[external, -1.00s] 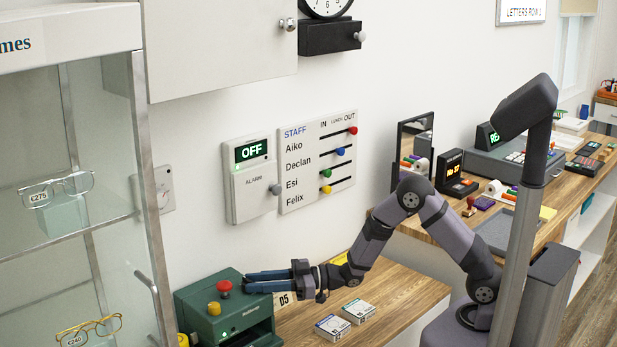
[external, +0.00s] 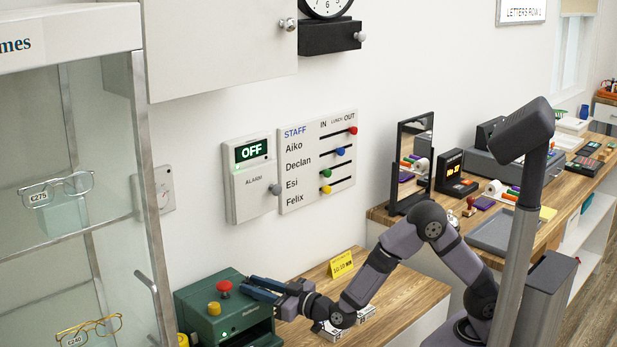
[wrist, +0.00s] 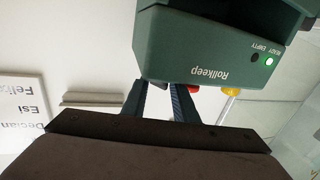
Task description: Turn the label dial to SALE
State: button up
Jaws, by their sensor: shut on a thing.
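The green label machine (external: 196,296), marked Rollkeep, stands on the wooden counter; its front also fills the upper middle of the wrist view (wrist: 195,45). A red knob (external: 225,287) and a yellow knob (external: 214,308) stand on its top. My gripper (external: 250,285) reaches from the right to the machine's top right, beside the red knob. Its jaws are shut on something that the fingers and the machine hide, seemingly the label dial. The dial's markings do not show, so I cannot tell its setting. In the wrist view the fingertips (wrist: 158,86) pass behind the machine's upper edge.
Small boxes (external: 331,332) lie under my wrist, with a yellow sign (external: 341,263) behind. The glass cabinet (external: 150,235) stands close on the left. The alarm panel (external: 250,180) and staff board (external: 318,160) hang above.

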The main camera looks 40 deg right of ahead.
jog(key=m+h, duration=0.1)
jog(key=a+m+h+p, duration=0.1)
jog(key=h, duration=0.1)
jog(key=shift+s+r+t+h, duration=0.1)
jog(key=shift+t+h, duration=0.2)
jog(key=m+h, duration=0.2)
jog(key=h, duration=0.1)
jog(key=m+h+p, duration=0.1)
jog(key=shift+a+h, duration=0.3)
jog(key=shift+h, duration=0.1)
jog(key=shift+w+a+m+g+h, duration=0.15)
jog(key=shift+m+g+h, duration=0.3)
jog(key=shift+m+h, duration=0.45)
jog(key=shift+w+a+m+g+h, duration=0.1)
jog(key=shift+m+g+h, duration=0.5)
jog(key=shift+h, duration=0.5)
jog(key=shift+m+h, duration=0.4)
jog(key=shift+h, duration=0.1)
jog(key=o, duration=1)
jog(key=shift+w, duration=0.1)
